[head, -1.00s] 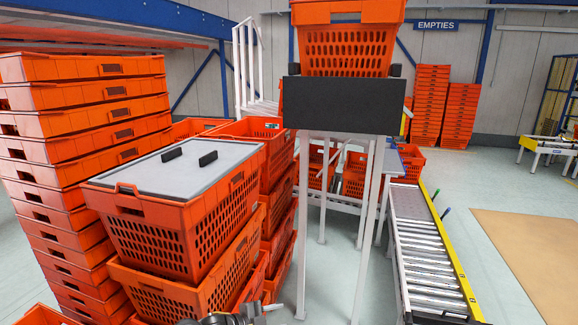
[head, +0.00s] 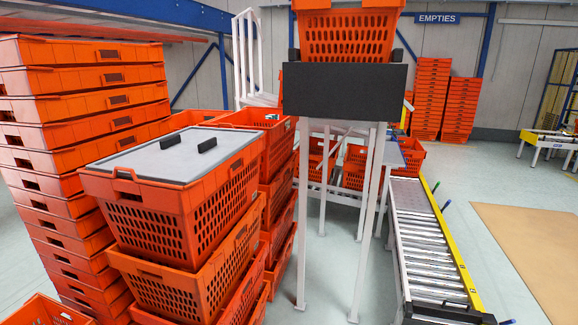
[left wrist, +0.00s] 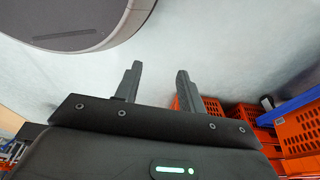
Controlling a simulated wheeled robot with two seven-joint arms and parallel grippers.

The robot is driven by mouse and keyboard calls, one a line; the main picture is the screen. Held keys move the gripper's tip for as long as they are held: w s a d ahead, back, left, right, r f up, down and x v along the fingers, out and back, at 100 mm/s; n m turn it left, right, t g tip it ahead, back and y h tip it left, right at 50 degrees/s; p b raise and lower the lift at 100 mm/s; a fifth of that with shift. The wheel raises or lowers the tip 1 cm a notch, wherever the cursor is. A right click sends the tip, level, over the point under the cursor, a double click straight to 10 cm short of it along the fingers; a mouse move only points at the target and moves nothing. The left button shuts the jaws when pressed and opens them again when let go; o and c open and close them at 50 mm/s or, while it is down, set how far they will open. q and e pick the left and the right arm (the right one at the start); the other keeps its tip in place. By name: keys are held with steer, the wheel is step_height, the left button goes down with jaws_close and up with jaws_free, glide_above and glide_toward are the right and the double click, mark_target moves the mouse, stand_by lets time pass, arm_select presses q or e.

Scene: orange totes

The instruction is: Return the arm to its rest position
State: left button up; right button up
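My left gripper (left wrist: 155,82) shows in the left wrist view. Its two dark fingers stand apart with bare pale floor between them, so it is open and empty. A rounded grey and dark shape, which looks like my own base, fills the upper left of that view. Neither of my arms nor grippers shows in the head view now. My right gripper is in no view.
A lidded orange tote (head: 160,225) tops a stack at the left, beside a tall tote stack (head: 80,130). A tote (head: 345,38) sits on a black-topped stand (head: 345,92). A roller conveyor (head: 432,255) is at the right. Floor (head: 335,265) is clear between.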

arm_select(q)
steer(key=s+a+f+n+g, duration=0.1)
steer(key=s+a, duration=0.1)
steer(key=s, duration=0.7)
steer(key=shift+s+f+g+y, duration=0.2)
steer(key=shift+s+g+y, duration=0.1)
steer(key=shift+s+y, duration=0.1)
